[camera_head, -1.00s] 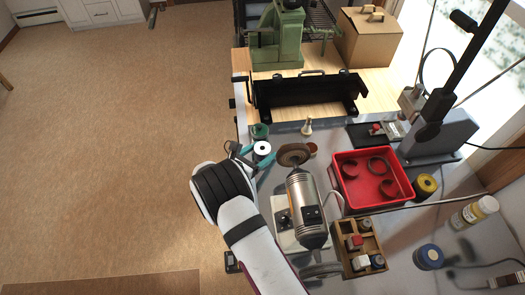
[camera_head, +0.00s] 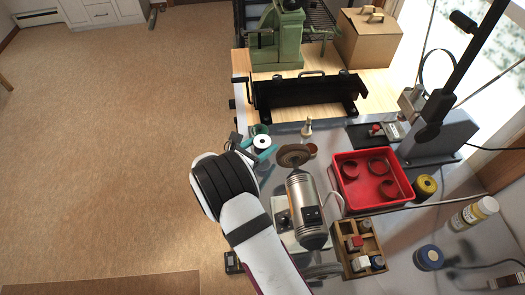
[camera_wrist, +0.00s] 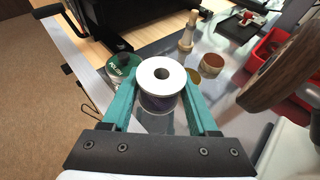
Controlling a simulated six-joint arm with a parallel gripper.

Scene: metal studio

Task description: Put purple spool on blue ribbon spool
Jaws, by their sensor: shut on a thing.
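The purple spool, with a white flange and a dark purple winding, is between the teal fingers of my gripper (camera_wrist: 160,108) in the wrist view. My gripper is shut on the purple spool (camera_wrist: 161,76), which looks roughly upright. In the head view the spool's white top (camera_head: 262,142) shows at the left edge of the bench, beside my gripper (camera_head: 260,151). A blue round spool-like item (camera_head: 428,257) stands at the lower right of the bench; I take it as the blue ribbon spool. What lies directly under the held spool is hidden.
A green round container (camera_wrist: 120,67) is just behind the held spool. A bench grinder (camera_head: 306,208) stands right of my arm. Beyond it are a red tray (camera_head: 345,197), a wooden box (camera_head: 345,262) and a yellow spool (camera_head: 425,187). A small pale stand (camera_head: 307,128) is behind.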

